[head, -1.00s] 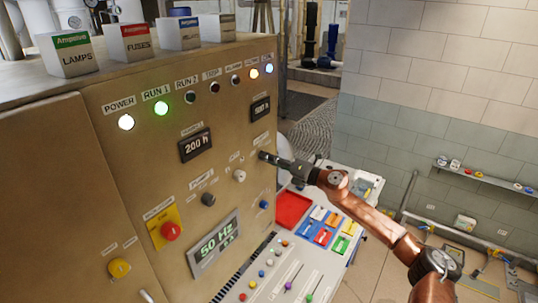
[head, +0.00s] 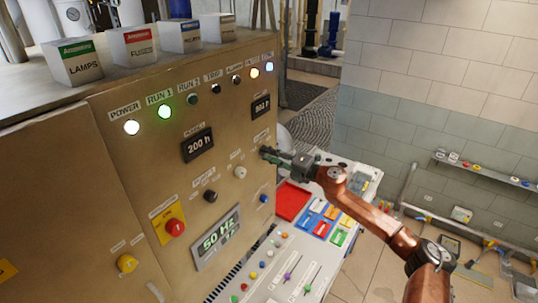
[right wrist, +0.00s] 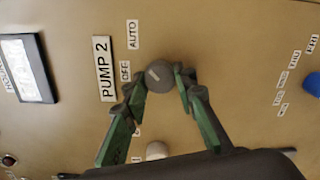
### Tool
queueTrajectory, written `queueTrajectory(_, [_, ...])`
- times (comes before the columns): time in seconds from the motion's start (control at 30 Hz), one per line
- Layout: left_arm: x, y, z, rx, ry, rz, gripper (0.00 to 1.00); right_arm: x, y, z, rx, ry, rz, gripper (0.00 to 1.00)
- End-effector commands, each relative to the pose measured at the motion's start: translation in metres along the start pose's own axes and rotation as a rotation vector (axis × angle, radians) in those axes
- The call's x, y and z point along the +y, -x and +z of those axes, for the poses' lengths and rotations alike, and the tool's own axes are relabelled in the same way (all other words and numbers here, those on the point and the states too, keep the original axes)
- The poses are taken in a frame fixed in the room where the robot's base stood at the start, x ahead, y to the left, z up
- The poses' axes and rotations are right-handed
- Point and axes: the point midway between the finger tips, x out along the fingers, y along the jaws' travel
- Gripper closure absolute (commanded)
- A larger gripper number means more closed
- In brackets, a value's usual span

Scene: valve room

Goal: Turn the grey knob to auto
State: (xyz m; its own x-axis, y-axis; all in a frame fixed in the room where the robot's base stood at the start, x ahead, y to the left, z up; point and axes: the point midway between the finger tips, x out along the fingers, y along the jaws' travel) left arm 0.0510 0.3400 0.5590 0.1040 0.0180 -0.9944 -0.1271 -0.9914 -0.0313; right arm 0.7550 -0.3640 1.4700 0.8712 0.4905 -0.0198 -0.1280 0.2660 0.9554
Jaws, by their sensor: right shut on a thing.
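The grey knob (right wrist: 158,74) sits on the beige panel by the PUMP 2 plate (right wrist: 104,68) in the right wrist view. The label OFF (right wrist: 125,71) is left of it and AUTO (right wrist: 132,35) is up and left. A short pale mark on the knob's face points roughly toward the OFF side; its exact setting is hard to tell. My right gripper (right wrist: 157,84) is shut on the knob, with one green finger on each side. In the head view my right gripper (head: 268,154) is at the panel's right edge and hides the knob. My left gripper is not in view.
A white knob (right wrist: 157,149) and a blue knob (right wrist: 312,84) are close by on the panel. A red stop button (head: 174,227) is lower left. The sloping desk (head: 265,286) with a red tray (head: 292,202) lies below my right arm.

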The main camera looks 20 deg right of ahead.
Motion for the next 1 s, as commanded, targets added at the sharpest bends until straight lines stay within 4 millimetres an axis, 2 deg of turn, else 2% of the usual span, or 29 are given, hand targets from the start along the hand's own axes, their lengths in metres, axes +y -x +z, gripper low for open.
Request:
queueTrajectory(0.17, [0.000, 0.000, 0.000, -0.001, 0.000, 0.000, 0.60, 0.000, 0.000, 0.001, -0.003, -0.003, 0.000, 0.99])
queueTrajectory(0.2, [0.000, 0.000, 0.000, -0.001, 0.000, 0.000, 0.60, 0.000, 0.000, 0.001, -0.003, -0.003, 0.000, 0.74])
queueTrajectory(0.43, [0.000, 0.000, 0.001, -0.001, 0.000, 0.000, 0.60, 0.000, 0.000, 0.001, -0.001, -0.001, 0.000, 0.58])
queueTrajectory(0.77, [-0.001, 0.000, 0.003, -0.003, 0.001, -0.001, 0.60, 0.000, 0.002, 0.000, -0.001, 0.000, 0.000, 0.57])
queueTrajectory(0.87, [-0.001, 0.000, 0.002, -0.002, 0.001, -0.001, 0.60, -0.001, 0.009, 0.001, -0.001, -0.001, -0.001, 0.57])
queueTrajectory(1.0, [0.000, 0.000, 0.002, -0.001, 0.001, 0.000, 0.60, -0.002, 0.031, 0.000, -0.001, 0.000, -0.004, 0.57])
